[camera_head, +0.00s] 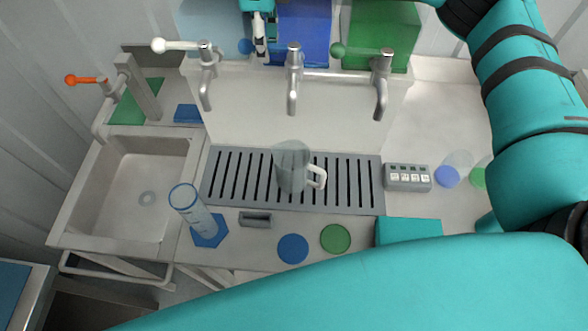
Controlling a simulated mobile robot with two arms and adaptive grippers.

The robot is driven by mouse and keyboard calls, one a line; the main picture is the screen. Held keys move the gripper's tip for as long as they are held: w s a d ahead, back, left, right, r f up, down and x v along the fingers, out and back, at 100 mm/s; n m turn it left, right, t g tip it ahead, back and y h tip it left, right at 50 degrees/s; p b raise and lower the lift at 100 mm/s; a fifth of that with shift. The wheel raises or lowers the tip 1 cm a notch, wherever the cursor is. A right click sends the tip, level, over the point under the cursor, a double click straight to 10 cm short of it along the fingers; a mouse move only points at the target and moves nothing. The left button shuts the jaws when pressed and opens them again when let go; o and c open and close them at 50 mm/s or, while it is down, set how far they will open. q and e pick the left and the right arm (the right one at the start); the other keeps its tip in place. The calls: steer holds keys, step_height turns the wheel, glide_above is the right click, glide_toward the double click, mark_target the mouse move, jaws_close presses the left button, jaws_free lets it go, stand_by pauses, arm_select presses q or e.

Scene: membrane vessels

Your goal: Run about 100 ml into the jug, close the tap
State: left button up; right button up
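A clear jug (290,168) with a pale handle stands upright on the slotted drain grate (233,200), below and in front of the middle tap (293,82). No stream shows at the spout, and I cannot tell the level in the jug. The middle tap's lever ends in a blue knob (245,46) pointing left. Behind the taps stand a blue tank (305,30) and a green tank (385,35). My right gripper (261,50) points down close to the blue lever. Its fingers are too small to tell open from shut, or touching. My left gripper is out of view.
The left tap has a white knob (160,45), the right tap a green knob (338,51). A measuring cylinder (188,205) stands beside the sink (130,190). A button box (407,178) and clear cups are right of the grate. My arm crosses the front.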

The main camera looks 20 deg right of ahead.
jaws_close()
steer(key=shift+s+f+n, duration=0.1)
steer(key=shift+s+n, duration=0.15)
steer(key=shift+n, duration=0.35)
steer(key=s+n, duration=0.1)
steer(key=n, duration=0.1)
steer(key=n+b, duration=0.1)
steer(key=n, duration=0.1)
steer(key=shift+s+a+b, duration=0.15)
steer(key=shift+s+b, duration=0.15)
steer(key=shift+s, duration=0.1)
steer(key=shift+r, duration=0.25)
stand_by(5.9)
